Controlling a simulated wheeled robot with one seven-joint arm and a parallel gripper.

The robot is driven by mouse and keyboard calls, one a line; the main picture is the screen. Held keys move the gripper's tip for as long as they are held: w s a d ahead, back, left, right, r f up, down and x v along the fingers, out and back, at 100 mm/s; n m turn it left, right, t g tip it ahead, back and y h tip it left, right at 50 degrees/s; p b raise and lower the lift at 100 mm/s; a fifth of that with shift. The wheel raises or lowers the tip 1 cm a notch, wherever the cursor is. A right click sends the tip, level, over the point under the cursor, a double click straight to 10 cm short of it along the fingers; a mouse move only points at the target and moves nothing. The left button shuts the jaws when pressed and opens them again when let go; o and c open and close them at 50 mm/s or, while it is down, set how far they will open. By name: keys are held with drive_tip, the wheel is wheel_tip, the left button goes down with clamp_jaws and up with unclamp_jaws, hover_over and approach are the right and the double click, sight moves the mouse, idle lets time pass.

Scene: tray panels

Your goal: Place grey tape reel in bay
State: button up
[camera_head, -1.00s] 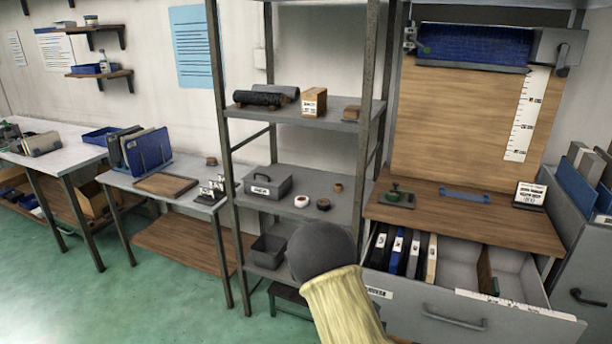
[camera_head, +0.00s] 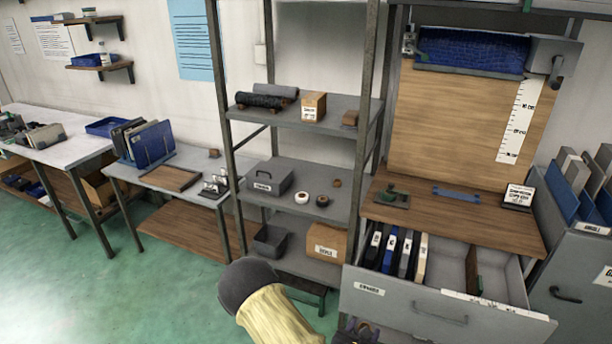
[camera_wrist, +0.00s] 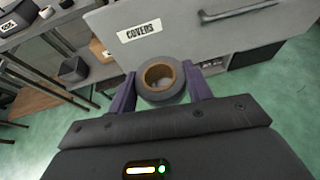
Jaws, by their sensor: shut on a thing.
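The grey tape reel (camera_wrist: 165,98), with a tan core, is pinched between the two purple fingers of my gripper (camera_wrist: 160,88) in the wrist view. It is held in front of the grey drawer front labelled COVERS (camera_wrist: 215,42). In the head view this drawer (camera_head: 400,306) is pulled open at the right. Upright binders (camera_head: 395,252) stand in its left part. A bare grey compartment (camera_head: 449,264) lies right of them, then a brown divider (camera_head: 474,270). Which space is the bay, I cannot tell. The reel is hard to make out in the head view, low in the picture.
A wooden worktop (camera_head: 450,214) overhangs the drawer's back. Left of it stands a metal shelf rack (camera_head: 290,190) with a white roll (camera_head: 302,197), a dark roll (camera_head: 322,200) and a cardboard box (camera_head: 326,242). Green floor (camera_head: 150,290) is free at the left.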

drive_tip(key=shift+w+f, duration=0.1)
drive_tip(key=shift+w+f+n+t+y, duration=0.3)
drive_tip(key=shift+f+n+y, duration=0.5)
drive_tip(key=shift+n+y, duration=0.25)
drive_tip(key=shift+w+f+n+t+y, duration=0.2)
drive_tip(key=shift+f+n+t+y, duration=0.1)
drive_tip(key=shift+f+n+y, duration=0.7)
drive_tip(key=shift+w+f+n+t+y, duration=0.3)
drive_tip(key=shift+f+n+y, duration=0.45)
drive_tip(key=shift+y, duration=0.5)
drive_tip(key=shift+r, duration=0.15)
drive_tip(key=shift+a, duration=0.1)
